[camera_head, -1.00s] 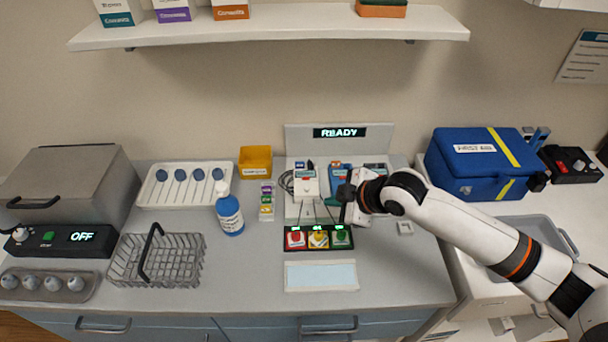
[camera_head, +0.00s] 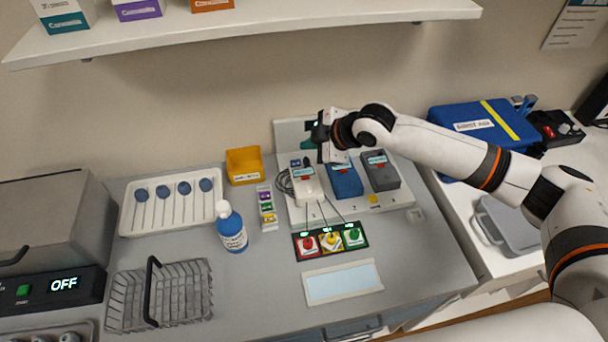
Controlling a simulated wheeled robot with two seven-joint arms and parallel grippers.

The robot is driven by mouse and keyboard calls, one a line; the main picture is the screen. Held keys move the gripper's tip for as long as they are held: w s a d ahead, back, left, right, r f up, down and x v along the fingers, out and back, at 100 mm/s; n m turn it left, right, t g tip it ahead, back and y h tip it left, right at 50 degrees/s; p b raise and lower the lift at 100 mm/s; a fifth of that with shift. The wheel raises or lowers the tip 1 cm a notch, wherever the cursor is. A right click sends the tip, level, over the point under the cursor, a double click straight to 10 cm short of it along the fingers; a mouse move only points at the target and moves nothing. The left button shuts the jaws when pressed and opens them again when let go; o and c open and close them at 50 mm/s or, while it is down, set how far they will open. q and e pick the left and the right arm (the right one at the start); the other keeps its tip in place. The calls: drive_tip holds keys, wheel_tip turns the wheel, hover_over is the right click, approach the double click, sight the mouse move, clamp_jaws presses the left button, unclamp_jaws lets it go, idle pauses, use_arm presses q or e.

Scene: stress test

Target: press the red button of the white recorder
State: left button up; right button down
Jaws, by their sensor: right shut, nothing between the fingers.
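The white recorder (camera_head: 308,190) stands on a pale board, beside a blue unit (camera_head: 345,182) and a dark grey unit (camera_head: 381,172). In front is a black panel with a red button (camera_head: 307,245), a yellow button (camera_head: 331,241) and a green button (camera_head: 353,236). Thin dark lines run between panel and board; which unit each reaches is hard to tell. My right gripper (camera_head: 324,140) is shut and empty, raised above and behind the white and blue units, apart from the buttons. It partly hides the upright display panel. My left gripper is out of view.
A wire basket (camera_head: 160,293) is further left. A pale pad (camera_head: 343,282) lies before the panel. A blue case (camera_head: 482,130) is at right.

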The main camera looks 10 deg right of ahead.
drive_tip(key=b, duration=0.7)
hover_over(309, 180)
wheel_tip(309, 180, down, 6)
drive_tip(key=shift+f, duration=0.15)
drive_tip(key=shift+f+b, duration=0.4)
drive_tip(key=shift+f, duration=0.75)
drive_tip(key=shift+f, duration=0.1)
idle(0.5)
drive_tip(key=shift+f, duration=0.35)
